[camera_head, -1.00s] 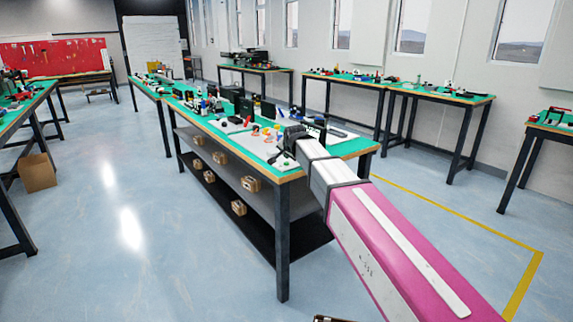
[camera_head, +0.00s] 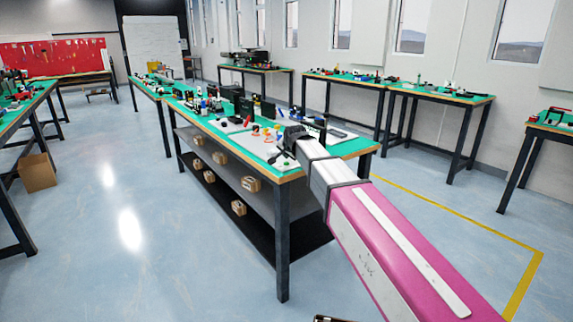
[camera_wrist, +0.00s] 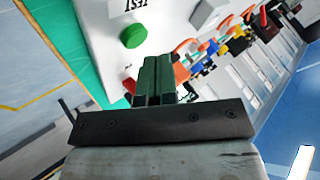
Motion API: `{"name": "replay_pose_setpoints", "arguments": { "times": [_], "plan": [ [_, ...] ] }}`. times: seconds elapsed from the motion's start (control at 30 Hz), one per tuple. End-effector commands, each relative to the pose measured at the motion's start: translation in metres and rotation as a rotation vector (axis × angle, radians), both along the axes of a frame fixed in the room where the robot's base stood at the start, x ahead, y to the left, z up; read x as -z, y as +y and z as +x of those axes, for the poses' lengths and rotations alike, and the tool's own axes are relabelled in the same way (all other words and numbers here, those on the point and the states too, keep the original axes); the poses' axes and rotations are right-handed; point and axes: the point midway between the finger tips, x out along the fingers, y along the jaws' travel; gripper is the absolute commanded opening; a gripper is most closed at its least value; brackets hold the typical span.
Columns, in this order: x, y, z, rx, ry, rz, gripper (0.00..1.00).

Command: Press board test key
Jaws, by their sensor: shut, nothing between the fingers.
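The test key is a round green button (camera_wrist: 133,35) on a white board (camera_wrist: 165,30) in the wrist view, beside a printed "TEST" label (camera_wrist: 133,5) seen upside down. My gripper (camera_wrist: 157,62) is shut and empty, its fingertips just below and right of the button in the picture. Whether they touch the board cannot be told. In the head view my gripper (camera_head: 279,157) is over the near right end of the workbench, by the pale board (camera_head: 250,143). The button cannot be made out there.
The green-topped bench (camera_head: 352,147) holds several small coloured parts and dark upright boxes beyond my gripper. Orange and red parts (camera_wrist: 188,46) lie near the button in the wrist view. Cardboard boxes (camera_head: 239,207) sit on the lower shelves. Open floor lies left.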

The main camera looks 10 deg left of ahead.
Motion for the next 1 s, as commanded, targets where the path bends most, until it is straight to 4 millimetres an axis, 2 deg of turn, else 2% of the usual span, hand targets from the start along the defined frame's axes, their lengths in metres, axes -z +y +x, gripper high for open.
{"name": "replay_pose_setpoints", "arguments": {
  "times": [1.0],
  "plan": [
    [0.0081, 0.0, 0.0001, 0.0, 0.0, 0.0, 0.0]
  ]
}}
